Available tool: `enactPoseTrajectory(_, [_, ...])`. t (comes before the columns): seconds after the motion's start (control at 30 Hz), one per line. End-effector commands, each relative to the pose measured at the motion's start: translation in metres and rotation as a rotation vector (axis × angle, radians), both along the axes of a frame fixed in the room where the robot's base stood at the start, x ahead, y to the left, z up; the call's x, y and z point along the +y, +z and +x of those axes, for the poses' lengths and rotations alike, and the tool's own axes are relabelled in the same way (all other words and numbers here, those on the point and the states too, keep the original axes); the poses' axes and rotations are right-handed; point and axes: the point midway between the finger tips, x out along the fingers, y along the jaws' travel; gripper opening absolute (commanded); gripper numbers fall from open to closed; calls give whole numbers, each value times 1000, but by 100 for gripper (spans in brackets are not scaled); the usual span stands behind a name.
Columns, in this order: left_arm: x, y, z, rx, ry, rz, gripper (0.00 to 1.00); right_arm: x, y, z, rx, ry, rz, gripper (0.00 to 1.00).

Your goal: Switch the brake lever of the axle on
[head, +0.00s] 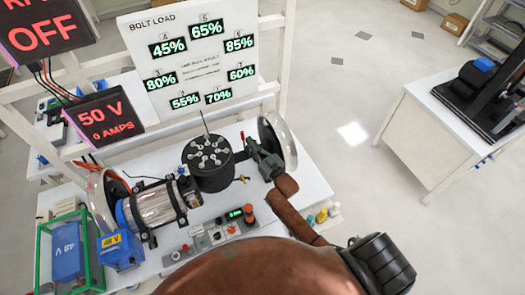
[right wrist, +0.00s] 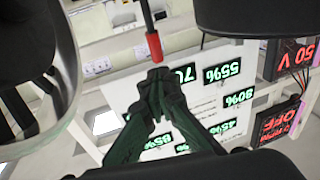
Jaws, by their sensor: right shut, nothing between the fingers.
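The brake lever (head: 242,135) is a thin dark rod with a red grip, between the black hub with bolts (head: 208,163) and the clear-rimmed wheel (head: 282,140) of the axle. In the right wrist view the lever's red grip (right wrist: 153,45) is just in front of my fingertips. My right gripper (head: 250,146) is dark green, shut and empty, beside the lever near the wheel. Its fingertips meet in the right wrist view (right wrist: 160,74). I cannot tell whether they touch the red grip. My left gripper is not in view.
A bolt load panel (head: 195,90) stands behind the bench, with red-lettered displays (head: 105,117) at left. Open floor lies to the right, before another table (head: 425,130).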

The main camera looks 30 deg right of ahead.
Motion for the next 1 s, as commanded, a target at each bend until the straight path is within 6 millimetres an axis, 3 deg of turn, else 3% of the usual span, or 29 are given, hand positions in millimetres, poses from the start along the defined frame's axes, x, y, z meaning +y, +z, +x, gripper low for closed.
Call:
enactPoseTrajectory(0.2, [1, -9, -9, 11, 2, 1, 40, -5, 8, -49, 1, 4, -1, 0])
enactPoseTrajectory(0.4, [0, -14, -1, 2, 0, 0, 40, -9, 16, -81, 2, 7, -1, 0])
enactPoseTrajectory(0.6, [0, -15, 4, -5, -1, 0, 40, -12, 21, -95, 1, 6, 0, 0])
enactPoseTrajectory(1.0, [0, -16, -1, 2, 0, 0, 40, -13, 21, -96, 1, 5, 0, 0])
